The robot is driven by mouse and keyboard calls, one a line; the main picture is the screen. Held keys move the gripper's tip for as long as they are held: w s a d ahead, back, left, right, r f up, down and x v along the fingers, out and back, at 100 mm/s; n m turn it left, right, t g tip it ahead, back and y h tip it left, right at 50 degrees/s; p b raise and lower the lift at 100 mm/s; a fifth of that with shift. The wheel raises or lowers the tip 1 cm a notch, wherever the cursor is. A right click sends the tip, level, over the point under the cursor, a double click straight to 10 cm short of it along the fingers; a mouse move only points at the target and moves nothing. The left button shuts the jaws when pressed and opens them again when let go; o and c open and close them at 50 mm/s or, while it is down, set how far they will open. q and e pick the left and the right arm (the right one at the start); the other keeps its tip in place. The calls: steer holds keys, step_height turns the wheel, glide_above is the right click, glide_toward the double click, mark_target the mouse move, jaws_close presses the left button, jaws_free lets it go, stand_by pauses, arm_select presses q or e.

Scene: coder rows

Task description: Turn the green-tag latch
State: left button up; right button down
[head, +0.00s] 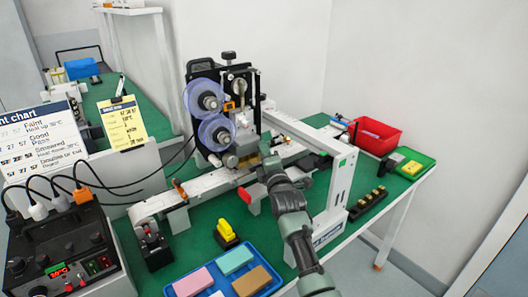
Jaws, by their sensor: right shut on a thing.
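The coder (228,110), a dark upright unit with two blue-purple reels, stands over a pale conveyor rail (215,182). My right gripper (267,167) is at the coder's lower front, just above the rail. It is shut on a small part there, which its jaws mostly hide; I cannot tell whether this is the green-tag latch. I cannot make out a green tag at the jaws. A small green mark (341,162) shows on the white frame post to the right. My left gripper is not in view.
A white frame (339,185) stands close right of my right arm. A blue tray (265,285) of coloured blocks, a yellow item (226,229) and a black control box (62,250) are in front. A red bin (375,137) and green tray (414,161) stand right.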

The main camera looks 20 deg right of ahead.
steer(key=shift+r+m+p, duration=0.2)
steer(key=shift+m+p, duration=0.2)
steer(key=shift+p, duration=0.2)
steer(key=shift+w+d+r+m+g+y+p, duration=0.1)
steer(key=shift+m+g+y+p, duration=0.7)
steer(key=shift+m+p, duration=1.1)
steer(key=shift+s+d+r+m+g+y+p, duration=0.1)
steer(key=shift+m+g+y+p, duration=0.35)
steer(key=shift+m+g+p, duration=1.35)
steer(key=shift+w+d+r+m+g+y+p, duration=0.15)
steer(key=shift+m+y+p, duration=0.5)
steer(key=shift+m+p, duration=1.35)
steer(key=shift+m+b, duration=0.7)
steer(key=c, duration=1.3)
jaws_free()
steer(key=shift+o, duration=0.2)
